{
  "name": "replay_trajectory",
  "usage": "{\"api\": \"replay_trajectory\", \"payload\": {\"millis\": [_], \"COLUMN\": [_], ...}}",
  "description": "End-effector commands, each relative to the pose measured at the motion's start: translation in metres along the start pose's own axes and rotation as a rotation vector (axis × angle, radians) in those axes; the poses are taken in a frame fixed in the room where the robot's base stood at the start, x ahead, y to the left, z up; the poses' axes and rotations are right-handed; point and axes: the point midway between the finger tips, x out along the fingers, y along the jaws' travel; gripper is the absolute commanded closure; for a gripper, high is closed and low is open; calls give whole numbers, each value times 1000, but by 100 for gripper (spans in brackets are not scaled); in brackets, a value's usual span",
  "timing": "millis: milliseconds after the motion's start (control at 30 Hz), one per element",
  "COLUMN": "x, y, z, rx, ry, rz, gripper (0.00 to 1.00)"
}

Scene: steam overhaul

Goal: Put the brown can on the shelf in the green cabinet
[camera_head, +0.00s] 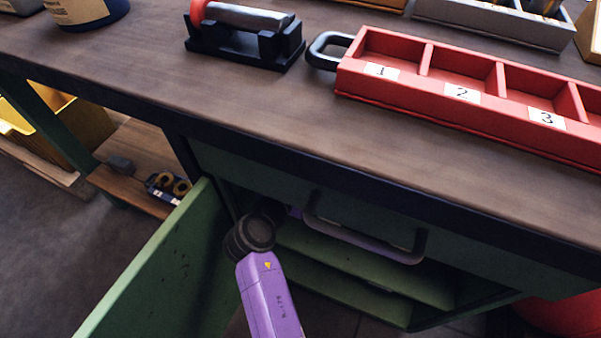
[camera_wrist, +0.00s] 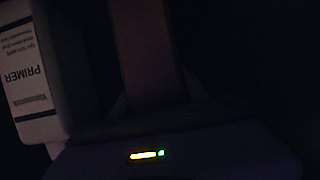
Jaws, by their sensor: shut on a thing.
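The green cabinet under the workbench stands open, its door (camera_head: 150,270) swung out to the left and a green shelf (camera_head: 370,270) showing inside. My purple arm reaches into the opening, and my gripper is hidden there in the head view. The wrist view is very dark. In it my gripper (camera_wrist: 150,95) is shut on a dim reddish-brown upright thing (camera_wrist: 145,45), which looks like the brown can. Its ends and what lies under it cannot be made out.
A pale container (camera_wrist: 35,75) labelled PRIMER is close at the left in the wrist view. The drawer handle (camera_head: 365,240) juts out above the opening. On the bench (camera_head: 270,110) are a red numbered tray (camera_head: 455,115) and a black stand (camera_head: 245,45).

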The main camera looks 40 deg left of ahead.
Motion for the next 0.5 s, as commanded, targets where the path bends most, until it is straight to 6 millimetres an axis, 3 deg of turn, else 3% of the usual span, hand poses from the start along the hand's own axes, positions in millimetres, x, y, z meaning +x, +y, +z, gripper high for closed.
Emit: {"api": "replay_trajectory", "payload": {"millis": [167, 200, 300, 500], "x": [1, 1, 1, 1], "y": [0, 0, 0, 0], "z": [2, 1, 1, 2], "rx": [1, 1, 1, 0], "ry": [2, 2, 2, 1], "rz": [-1, -1, -1, 0], "gripper": [100, 40, 22, 22]}}
